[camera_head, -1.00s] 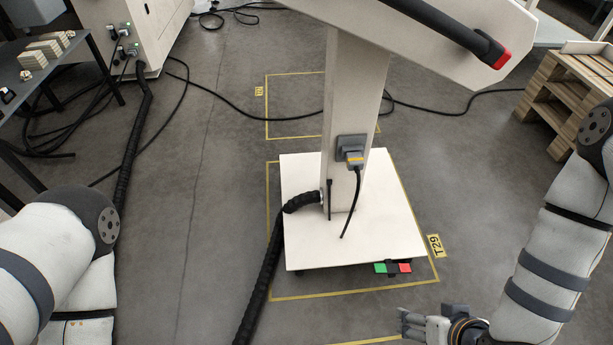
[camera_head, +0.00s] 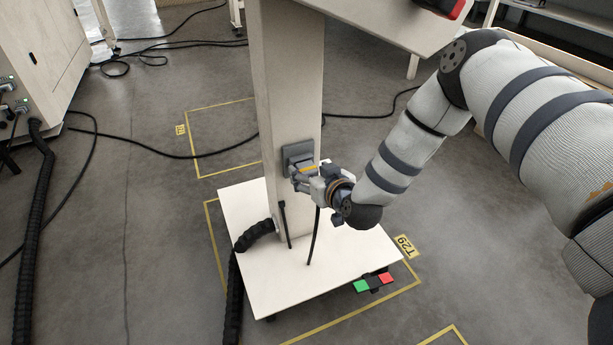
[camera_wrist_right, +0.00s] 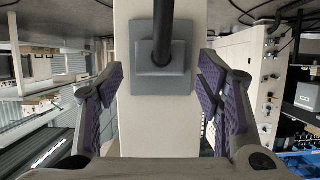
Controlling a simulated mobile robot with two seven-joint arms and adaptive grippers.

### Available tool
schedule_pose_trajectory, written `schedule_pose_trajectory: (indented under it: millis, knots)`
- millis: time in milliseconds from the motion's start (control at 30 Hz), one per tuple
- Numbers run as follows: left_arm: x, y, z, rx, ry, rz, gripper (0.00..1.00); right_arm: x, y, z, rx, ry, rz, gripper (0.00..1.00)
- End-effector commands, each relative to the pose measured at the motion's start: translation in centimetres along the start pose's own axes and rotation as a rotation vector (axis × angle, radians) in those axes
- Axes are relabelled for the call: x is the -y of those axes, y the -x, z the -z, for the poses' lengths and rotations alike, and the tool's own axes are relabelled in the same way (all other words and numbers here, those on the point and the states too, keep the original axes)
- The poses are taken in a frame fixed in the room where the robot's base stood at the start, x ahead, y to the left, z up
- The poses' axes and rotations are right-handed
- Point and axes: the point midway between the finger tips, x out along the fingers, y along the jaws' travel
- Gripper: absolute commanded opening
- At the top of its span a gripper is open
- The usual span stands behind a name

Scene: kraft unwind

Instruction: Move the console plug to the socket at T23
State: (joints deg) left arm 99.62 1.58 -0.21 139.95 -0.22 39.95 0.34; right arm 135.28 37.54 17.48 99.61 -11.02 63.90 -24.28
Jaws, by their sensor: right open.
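The console stands on a white base plate (camera_head: 350,256) within the yellow floor outline labelled T29 (camera_head: 404,244). Its white column (camera_head: 284,80) carries a grey socket plate (camera_head: 296,154). The console plug (camera_head: 308,167) sits at that plate, partly hidden by my right gripper (camera_head: 299,179). In the right wrist view the grey plug (camera_wrist_right: 160,64) and its black cable lie between the spread fingers of the gripper (camera_wrist_right: 160,76), with a gap on both sides. My left gripper is out of view. I see no label reading T23.
A white cabinet (camera_head: 45,55) at left has sockets with plugs in them and a thick black hose. Another yellow outline (camera_head: 218,152) behind the console has a label too small to read. Black cables cross the floor. Red and green pads (camera_head: 373,282) lie at the base's front edge.

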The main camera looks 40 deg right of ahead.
Motion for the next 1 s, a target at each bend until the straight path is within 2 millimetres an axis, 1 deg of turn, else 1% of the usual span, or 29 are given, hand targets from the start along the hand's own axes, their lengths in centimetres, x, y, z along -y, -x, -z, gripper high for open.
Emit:
schedule_pose_trajectory:
  millis: [33,133,233,433,467,500,567,600,667,700,733,767,800,867,900,1000]
  knots:
    - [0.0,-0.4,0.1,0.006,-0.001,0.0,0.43,0.0,-0.8,-0.3,0.0,0.001,0.0,0.6]
    - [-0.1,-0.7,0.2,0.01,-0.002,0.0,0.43,0.0,-1.7,-0.2,0.001,0.001,0.0,0.6]
    - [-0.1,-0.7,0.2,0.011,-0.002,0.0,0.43,0.0,-2.0,-0.1,0.001,0.0,0.001,0.6]
    - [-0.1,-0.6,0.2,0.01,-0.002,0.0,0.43,0.1,-2.0,0.0,0.001,0.0,0.001,0.6]
    - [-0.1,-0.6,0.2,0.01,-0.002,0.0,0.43,0.1,-2.0,0.0,0.001,0.0,0.001,0.55]
    - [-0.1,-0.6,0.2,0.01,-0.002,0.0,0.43,0.1,-2.0,0.0,0.001,0.0,0.001,0.46]
    - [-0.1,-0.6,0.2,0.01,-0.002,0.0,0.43,0.1,-1.9,0.0,0.001,0.0,0.001,0.33]
    - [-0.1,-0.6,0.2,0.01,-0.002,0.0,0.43,0.1,-1.9,0.0,0.001,0.0,0.001,0.24]
    - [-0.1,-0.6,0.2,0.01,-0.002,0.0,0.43,0.1,-1.9,0.0,0.001,0.0,0.001,0.1]
    - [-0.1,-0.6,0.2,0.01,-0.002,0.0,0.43,0.1,-1.9,0.0,0.001,0.0,0.001,0.06]
    - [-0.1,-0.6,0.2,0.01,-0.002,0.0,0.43,0.1,-1.9,0.0,0.001,0.0,0.001,0.06]
    - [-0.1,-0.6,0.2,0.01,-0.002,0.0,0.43,0.1,-1.9,0.0,0.001,0.0,0.001,0.32]
    - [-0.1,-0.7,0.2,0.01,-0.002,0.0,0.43,0.1,-1.9,0.0,0.001,0.0,0.001,0.23]
    - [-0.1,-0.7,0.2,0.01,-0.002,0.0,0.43,0.1,-1.9,0.0,0.001,0.0,0.001,0.09]
    - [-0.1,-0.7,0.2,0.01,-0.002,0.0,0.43,0.1,-1.9,0.0,0.002,0.0,0.001,0.0]
    - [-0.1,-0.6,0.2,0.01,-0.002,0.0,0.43,0.1,-1.9,0.0,0.001,0.0,0.001,0.0]
